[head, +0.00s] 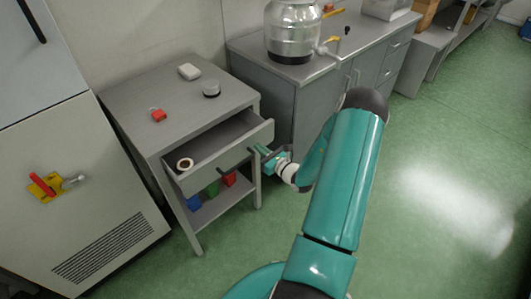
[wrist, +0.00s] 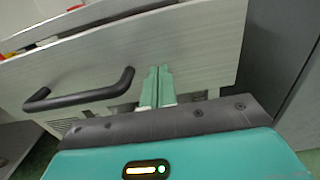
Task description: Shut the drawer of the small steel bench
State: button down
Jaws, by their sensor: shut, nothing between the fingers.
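The small steel bench (head: 185,118) stands left of centre in the head view. Its drawer (head: 222,158) is pulled out, and a ring-shaped roll (head: 184,164) lies inside at the left. My gripper (head: 258,149) is at the right part of the drawer front, fingers shut and empty. In the wrist view the closed fingertips (wrist: 158,72) point at the pale drawer front (wrist: 200,45), just right of the black bar handle (wrist: 80,98). I cannot tell whether they touch the front.
A red padlock (head: 158,115), a white block (head: 189,71) and a small round tin (head: 211,89) sit on the bench top. Coloured items lie on the lower shelf. A grey cabinet (head: 310,110) with a steel vessel (head: 293,32) stands right. Green floor is clear at right.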

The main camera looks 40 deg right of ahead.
send_near(239, 131)
jog(key=w+a+r, duration=0.1)
jog(key=w+r, duration=0.1)
jog(key=w, duration=0.1)
jog(key=w+a+r, duration=0.1)
jog(key=w+r, duration=0.1)
jog(key=shift+w+a, duration=0.1)
jog(key=shift+a, duration=0.25)
jog(key=shift+w+r, duration=0.15)
jog(key=shift+w, duration=0.45)
jog(key=shift+w+a, duration=0.1)
